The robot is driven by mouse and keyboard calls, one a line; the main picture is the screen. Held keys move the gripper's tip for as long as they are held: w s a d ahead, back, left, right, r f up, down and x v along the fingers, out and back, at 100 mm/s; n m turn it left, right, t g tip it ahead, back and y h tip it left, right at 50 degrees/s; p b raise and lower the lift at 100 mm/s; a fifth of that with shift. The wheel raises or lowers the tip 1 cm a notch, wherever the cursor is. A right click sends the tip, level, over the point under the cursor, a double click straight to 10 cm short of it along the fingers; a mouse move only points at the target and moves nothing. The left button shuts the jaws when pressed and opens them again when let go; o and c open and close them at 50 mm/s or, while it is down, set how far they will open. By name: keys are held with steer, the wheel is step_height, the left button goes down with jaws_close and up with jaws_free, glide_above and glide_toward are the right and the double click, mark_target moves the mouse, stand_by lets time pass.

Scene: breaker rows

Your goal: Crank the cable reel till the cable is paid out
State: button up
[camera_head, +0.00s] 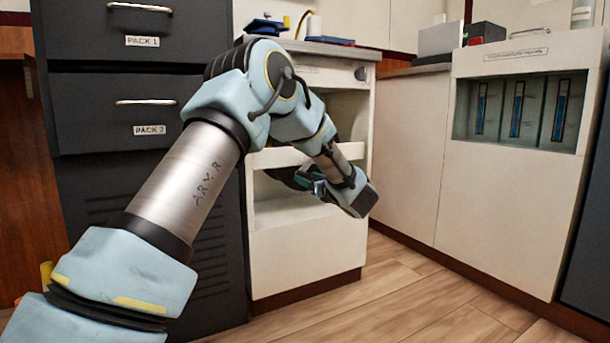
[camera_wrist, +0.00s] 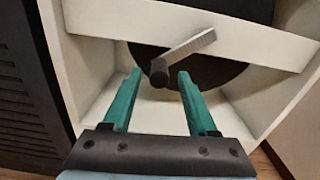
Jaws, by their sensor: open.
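A black round reel (camera_wrist: 215,75) sits inside the open white cabinet, behind a white crossbar, in the wrist view. A grey crank arm (camera_wrist: 190,45) slants down across the bar to a dark round handle (camera_wrist: 158,73). My gripper (camera_wrist: 158,76) is open, its two green fingers reaching toward the reel. The handle shows between the fingertips, with a gap on each side; whether it lies within their depth I cannot tell. In the head view my gripper (camera_head: 312,184) is at the cabinet opening and my arm hides much of it. I cannot make out any cable.
The white cabinet (camera_head: 305,262) has side walls close around my gripper. Dark drawers (camera_head: 130,103) stand to its left. A white counter with a recessed panel of blue strips (camera_head: 517,112) stands to the right. Wooden floor (camera_head: 400,295) in front is clear.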

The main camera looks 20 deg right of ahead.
steer(key=s+d+p, duration=0.1)
steer(key=s+p, duration=0.1)
steer(key=s, duration=0.6)
steer(key=shift+p, duration=0.35)
steer(key=shift+s, duration=0.1)
